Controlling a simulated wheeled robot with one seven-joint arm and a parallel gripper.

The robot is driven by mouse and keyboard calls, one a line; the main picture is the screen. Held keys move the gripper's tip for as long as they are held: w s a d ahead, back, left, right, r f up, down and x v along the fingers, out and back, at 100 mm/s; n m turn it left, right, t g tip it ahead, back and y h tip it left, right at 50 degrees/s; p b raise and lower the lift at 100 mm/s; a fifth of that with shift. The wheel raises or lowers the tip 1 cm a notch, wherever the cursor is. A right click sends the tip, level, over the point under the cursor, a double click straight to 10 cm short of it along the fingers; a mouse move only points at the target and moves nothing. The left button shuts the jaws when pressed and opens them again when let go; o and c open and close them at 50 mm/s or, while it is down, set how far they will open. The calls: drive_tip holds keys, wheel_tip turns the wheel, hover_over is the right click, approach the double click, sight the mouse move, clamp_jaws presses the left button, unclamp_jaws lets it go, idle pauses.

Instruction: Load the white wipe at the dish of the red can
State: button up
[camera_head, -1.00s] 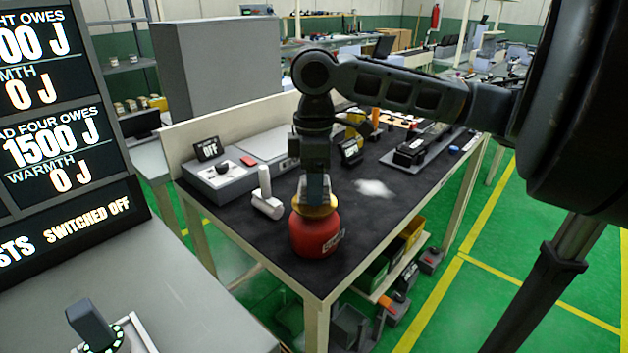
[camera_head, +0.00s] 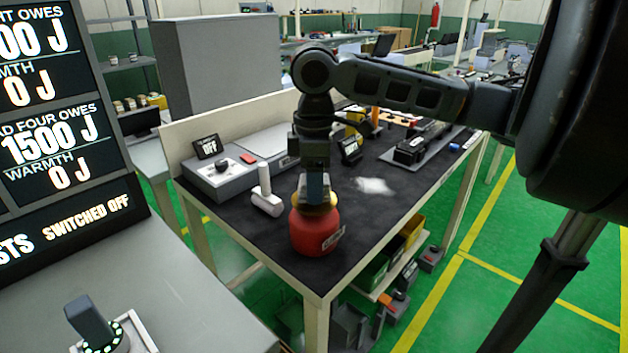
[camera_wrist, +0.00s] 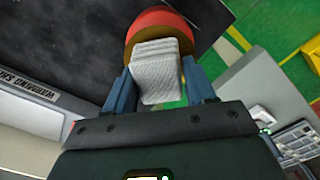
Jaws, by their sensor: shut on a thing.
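The red can (camera_head: 313,236) stands upright near the front corner of the dark bench top, with a pale label on its side. Its yellow dish (camera_head: 330,208) is on top, right under my gripper (camera_head: 317,196). In the wrist view, the blue fingers of my gripper (camera_wrist: 160,80) are shut on the white wipe (camera_wrist: 161,72), which lies over the dish and can (camera_wrist: 160,17). The head view hides the wipe behind the fingers. I cannot tell whether the wipe touches the dish.
A white flat patch (camera_head: 374,186) lies on the bench right of my gripper. A white cylinder piece (camera_head: 267,201) and a grey box (camera_head: 222,180) stand to the left. Black devices (camera_head: 412,150) are farther back. The bench's front edge is close to the can.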

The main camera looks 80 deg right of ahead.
drive_tip(key=shift+f+b, duration=0.55)
drive_tip(key=shift+f, duration=0.25)
idle(0.6)
drive_tip(key=shift+r, duration=0.1)
idle(0.4)
drive_tip(key=shift+r+p, duration=3.05)
drive_tip(key=shift+r, duration=0.45)
